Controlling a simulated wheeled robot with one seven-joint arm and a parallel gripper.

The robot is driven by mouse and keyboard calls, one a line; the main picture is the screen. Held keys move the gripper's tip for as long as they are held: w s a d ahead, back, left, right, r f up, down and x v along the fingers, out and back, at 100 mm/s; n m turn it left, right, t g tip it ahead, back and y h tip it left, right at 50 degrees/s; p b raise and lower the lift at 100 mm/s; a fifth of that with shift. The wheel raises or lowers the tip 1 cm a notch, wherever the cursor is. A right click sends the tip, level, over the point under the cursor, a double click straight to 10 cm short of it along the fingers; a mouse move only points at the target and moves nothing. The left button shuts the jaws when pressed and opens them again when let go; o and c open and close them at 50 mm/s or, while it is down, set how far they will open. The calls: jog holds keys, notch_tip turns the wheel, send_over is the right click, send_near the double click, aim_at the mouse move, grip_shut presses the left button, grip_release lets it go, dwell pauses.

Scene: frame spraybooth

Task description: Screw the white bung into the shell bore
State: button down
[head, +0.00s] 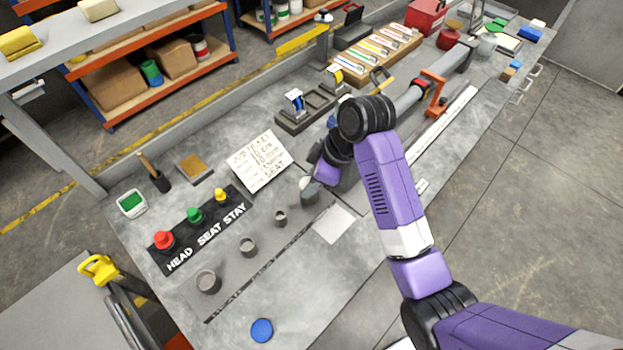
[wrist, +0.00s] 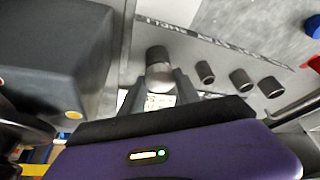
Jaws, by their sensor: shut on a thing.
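In the wrist view, my gripper (wrist: 160,90) is shut on a pale, rounded piece (wrist: 160,73), which appears to be the white bung. The fingers hide its sides. It overlaps the end of a dark grey upright cylinder (wrist: 157,53), which looks like the shell. I cannot tell whether the piece is inside the bore or only against its mouth. In the head view, my gripper (head: 313,180) is low over the bench at a grey cylinder (head: 308,195). The bung cannot be made out there, and my wrist covers much of that spot.
Three more grey cylinders (head: 247,246) stand in a row to the left. A job card (head: 260,162) stands behind; a blue disc (head: 262,330) lies in front. A dark block (wrist: 50,60) fills the wrist view's left.

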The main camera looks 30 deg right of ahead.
jog(key=m, duration=0.2)
jog(key=m+h, duration=0.1)
jog(key=shift+s+a+f+m+t, duration=0.1)
jog(key=shift+s+a+m+t, duration=0.05)
jog(key=shift+m+t, duration=0.25)
jog(key=shift+m, duration=0.4)
jog(key=m+h, duration=0.1)
jog(key=m, duration=0.1)
jog(key=m+h, duration=0.1)
jog(key=m, duration=0.1)
jog(key=shift+a+m+t, duration=0.1)
jog(key=shift+m+t, duration=0.2)
jog(key=m+h, duration=0.1)
jog(key=m, duration=0.3)
jog(key=shift+a+m+h, duration=0.15)
jog(key=shift+m+h, duration=0.15)
jog(key=shift+h, duration=0.1)
